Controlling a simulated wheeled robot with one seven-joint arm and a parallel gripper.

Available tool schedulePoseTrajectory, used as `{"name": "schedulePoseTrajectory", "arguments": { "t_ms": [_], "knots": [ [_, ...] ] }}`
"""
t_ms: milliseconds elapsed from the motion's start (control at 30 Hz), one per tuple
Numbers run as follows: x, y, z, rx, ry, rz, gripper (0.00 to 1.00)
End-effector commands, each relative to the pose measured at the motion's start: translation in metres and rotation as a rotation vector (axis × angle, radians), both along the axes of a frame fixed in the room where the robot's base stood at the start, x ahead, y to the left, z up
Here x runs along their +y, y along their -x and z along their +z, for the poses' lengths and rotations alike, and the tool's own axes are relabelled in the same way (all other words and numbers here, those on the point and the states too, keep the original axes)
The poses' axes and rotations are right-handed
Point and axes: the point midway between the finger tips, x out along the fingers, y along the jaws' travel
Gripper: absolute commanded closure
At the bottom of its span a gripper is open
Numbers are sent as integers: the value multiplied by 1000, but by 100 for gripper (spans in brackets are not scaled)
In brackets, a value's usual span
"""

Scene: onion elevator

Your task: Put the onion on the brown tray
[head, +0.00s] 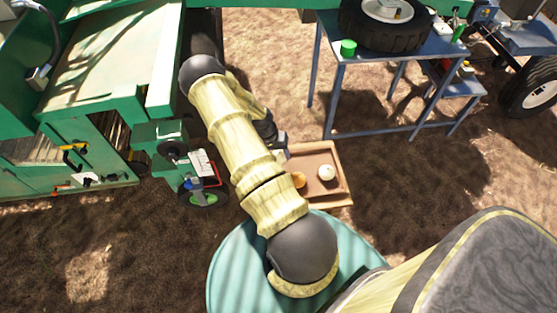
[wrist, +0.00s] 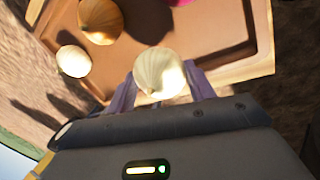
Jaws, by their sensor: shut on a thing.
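My gripper (wrist: 162,88) is shut on a pale cream onion (wrist: 160,68), held between its two fingers. In the wrist view this onion appears in front of the brown tray (wrist: 258,68); the height of the gap is hard to tell. In the head view the brown tray (head: 342,190) lies beyond my arm, with part of its left side hidden. The held onion is not clearly visible there, and my gripper is mostly behind the arm.
A golden onion (wrist: 100,20) and a white onion (wrist: 72,60) are at the tray. Part of a pink thing (wrist: 178,2) shows at the top edge. A blue metal table (head: 335,95) stands behind the tray, and green machinery (head: 110,100) is at left. A teal round surface (head: 235,265) is in front.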

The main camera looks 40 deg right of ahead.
Motion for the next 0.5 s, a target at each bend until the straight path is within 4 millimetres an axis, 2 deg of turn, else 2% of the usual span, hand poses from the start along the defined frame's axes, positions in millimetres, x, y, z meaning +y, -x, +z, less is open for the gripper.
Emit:
{"name": "schedulePoseTrajectory", "arguments": {
  "t_ms": [167,400,500],
  "knots": [
    [0,0,-1,0,0,0,72],
    [0,1,-32,2,0,1,72],
    [0,1,-38,2,0,1,72]
  ]
}}
